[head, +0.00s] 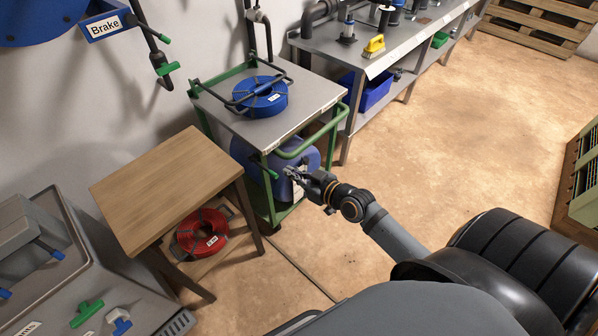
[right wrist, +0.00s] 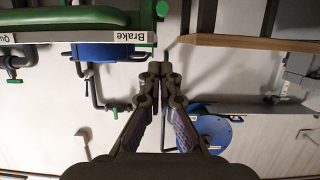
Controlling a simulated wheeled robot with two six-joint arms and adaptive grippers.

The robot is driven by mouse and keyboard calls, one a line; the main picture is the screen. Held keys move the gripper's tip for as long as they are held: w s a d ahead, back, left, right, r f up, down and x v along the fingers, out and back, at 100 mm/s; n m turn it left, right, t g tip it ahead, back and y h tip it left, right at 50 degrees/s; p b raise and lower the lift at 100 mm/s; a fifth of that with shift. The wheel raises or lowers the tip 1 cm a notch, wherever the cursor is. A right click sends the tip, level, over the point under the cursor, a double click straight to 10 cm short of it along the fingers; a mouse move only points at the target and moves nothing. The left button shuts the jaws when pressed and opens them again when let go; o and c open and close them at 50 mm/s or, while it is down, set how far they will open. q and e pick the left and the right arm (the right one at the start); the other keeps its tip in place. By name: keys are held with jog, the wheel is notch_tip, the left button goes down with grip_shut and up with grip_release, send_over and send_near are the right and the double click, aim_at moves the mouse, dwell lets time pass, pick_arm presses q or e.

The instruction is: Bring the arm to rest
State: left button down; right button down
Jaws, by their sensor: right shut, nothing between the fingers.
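My right gripper (head: 288,172) hangs in the air near the front of the green-framed cart (head: 330,128), with the arm coming in from the lower right of the head view. Its fingers are closed together with nothing between them. In the right wrist view the two fingertips (right wrist: 160,72) meet in the middle of the picture. I cannot tell from these views how far the fingertips are from the cart's frame. My left gripper is not in view.
A wooden table (head: 160,180) stands left of the cart, with a red hose coil (head: 202,238) beneath it. A blue coil (head: 260,100) lies on the cart; a blue tank (head: 305,165) sits below. A grey workbench (head: 385,58) stands behind.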

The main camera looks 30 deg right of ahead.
jog(key=p+v, duration=0.1)
jog(key=v, duration=0.2)
jog(key=shift+r, duration=0.2)
jog(key=s+d+f+m+g+h+p, duration=0.1)
jog(key=d+f+h+p, duration=0.1)
jog(key=d+f, duration=0.35)
jog(key=s+d+f+m+g+h+p, duration=0.1)
jog(key=s+d+f+g+h, duration=0.15)
jog(key=f, duration=0.65)
jog(key=s+d+f+m+g+p, duration=0.25)
jog(key=s+f, duration=0.55)
jog(key=f, duration=0.4)
jog(key=s+a+f+g+p, duration=0.1)
jog(key=s+f, duration=0.3)
jog(key=s, duration=0.4)
jog(key=s+a+f+g+p, duration=0.1)
jog(key=s+a+f+g, duration=0.1)
jog(key=s, duration=0.6)
jog(key=s+a+f+g+h, duration=0.1)
jog(key=s+a+f+g, duration=0.1)
jog(key=s+f, duration=0.4)
jog(key=s+n+g, duration=0.1)
jog(key=s, duration=0.1)
jog(key=shift+s+a+f+g+p, duration=0.15)
jog(key=shift+s+f+g+p, duration=0.15)
jog(key=shift+s+f+p, duration=0.1)
